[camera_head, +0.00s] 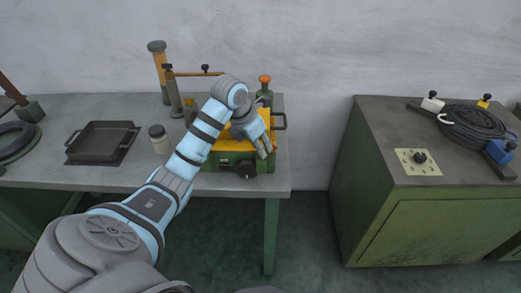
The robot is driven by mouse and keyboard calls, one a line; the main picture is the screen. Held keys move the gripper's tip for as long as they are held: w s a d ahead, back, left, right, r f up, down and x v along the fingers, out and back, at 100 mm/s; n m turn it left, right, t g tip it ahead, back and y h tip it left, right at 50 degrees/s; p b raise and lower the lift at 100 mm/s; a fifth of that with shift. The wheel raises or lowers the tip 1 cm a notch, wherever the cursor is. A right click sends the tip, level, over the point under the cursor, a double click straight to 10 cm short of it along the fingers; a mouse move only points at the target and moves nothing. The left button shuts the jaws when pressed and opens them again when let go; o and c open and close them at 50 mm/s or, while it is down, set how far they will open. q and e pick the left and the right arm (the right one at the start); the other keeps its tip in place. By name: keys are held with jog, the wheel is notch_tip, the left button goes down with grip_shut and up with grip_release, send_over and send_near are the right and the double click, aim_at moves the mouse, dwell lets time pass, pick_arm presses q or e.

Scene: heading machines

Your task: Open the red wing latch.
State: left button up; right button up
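A green machine (222,163) with a yellow top (232,138) stands on the grey table's right end. It has a dark round knob on its front (245,169) and a dark handle at its right side (279,121). I cannot clearly make out the red wing latch; a small reddish-orange patch shows right at the fingers of my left gripper (267,148), and I cannot tell if it is the latch. My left arm reaches in from the lower left, and the gripper points down over the machine's right front. Whether its fingers are open is too small to tell. My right gripper is out of view.
A post with an orange knob (265,80) rises behind the machine. A taller yellow-and-grey column (158,67) stands behind left. A jar (159,139) and a dark square pan (103,141) are on the table (60,174). A green cabinet (440,227) stands right, across a floor gap.

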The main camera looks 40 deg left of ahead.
pick_arm(q)
jog(key=shift+w+f, duration=0.1)
jog(key=shift+f, duration=0.25)
jog(key=shift+d, duration=0.1)
jog(key=shift+c, duration=0.4)
grip_shut()
jog(key=shift+m, duration=0.3)
jog(key=m+h, duration=0.1)
jog(key=m, duration=0.3)
jog(key=shift+g+h, duration=0.3)
jog(key=shift+h, duration=0.1)
jog(key=shift+a+m+g+h, duration=0.1)
jog(key=shift+m+g+h, duration=0.2)
jog(key=shift+m, duration=0.8)
jog(key=shift+a+m+g+h, duration=0.1)
jog(key=shift+m+g+h, duration=0.2)
jog(key=shift+m, duration=0.8)
jog(key=shift+w, duration=0.1)
